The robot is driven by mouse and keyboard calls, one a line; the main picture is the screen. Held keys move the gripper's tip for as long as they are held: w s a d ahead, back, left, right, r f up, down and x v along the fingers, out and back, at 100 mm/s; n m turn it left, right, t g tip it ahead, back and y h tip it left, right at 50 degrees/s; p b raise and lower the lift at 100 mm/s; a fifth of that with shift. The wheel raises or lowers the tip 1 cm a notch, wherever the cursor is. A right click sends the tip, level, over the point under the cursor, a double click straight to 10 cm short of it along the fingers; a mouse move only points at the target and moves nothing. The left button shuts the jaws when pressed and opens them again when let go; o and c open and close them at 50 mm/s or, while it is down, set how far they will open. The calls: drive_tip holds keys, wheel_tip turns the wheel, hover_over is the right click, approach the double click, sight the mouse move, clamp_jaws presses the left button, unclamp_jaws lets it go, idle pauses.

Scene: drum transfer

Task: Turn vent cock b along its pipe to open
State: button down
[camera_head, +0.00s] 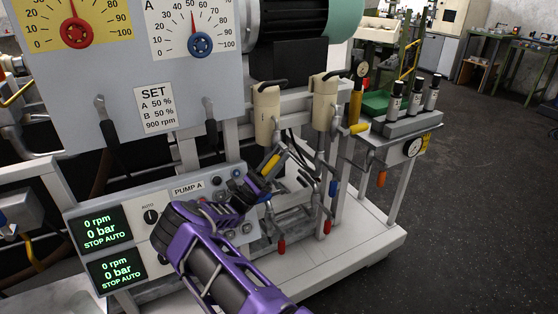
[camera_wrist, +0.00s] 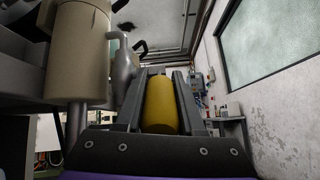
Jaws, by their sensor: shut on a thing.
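My gripper (camera_head: 270,165) is shut on a yellow handle (camera_head: 269,166), in front of the frame below the left cream cylinder. In the wrist view the yellow handle (camera_wrist: 161,105) lies lengthwise between the two dark fingers. The handle looks tilted in the head view. No label for vent cock b is readable, and the joint where the handle meets its pipe is hidden. Another yellow handle (camera_head: 358,129) sticks out beside the right cream cylinder, apart from my gripper.
Two cream cylinders (camera_head: 267,115) (camera_head: 325,103) with black levers stand close above my gripper. Red-tipped levers (camera_head: 282,246) hang below it. The pump panel (camera_head: 188,188) is close on the left.

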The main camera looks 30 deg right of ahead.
drive_tip(key=c, duration=0.8)
unclamp_jaws()
drive_tip(key=v, duration=0.2)
drive_tip(key=shift+a+f, duration=0.2)
drive_tip(key=shift+f, duration=0.05)
drive_tip(key=a, duration=1.2)
drive_tip(key=shift+s+a+f, duration=0.15)
drive_tip(key=shift+s+a, duration=0.05)
drive_tip(key=shift+c, duration=0.2)
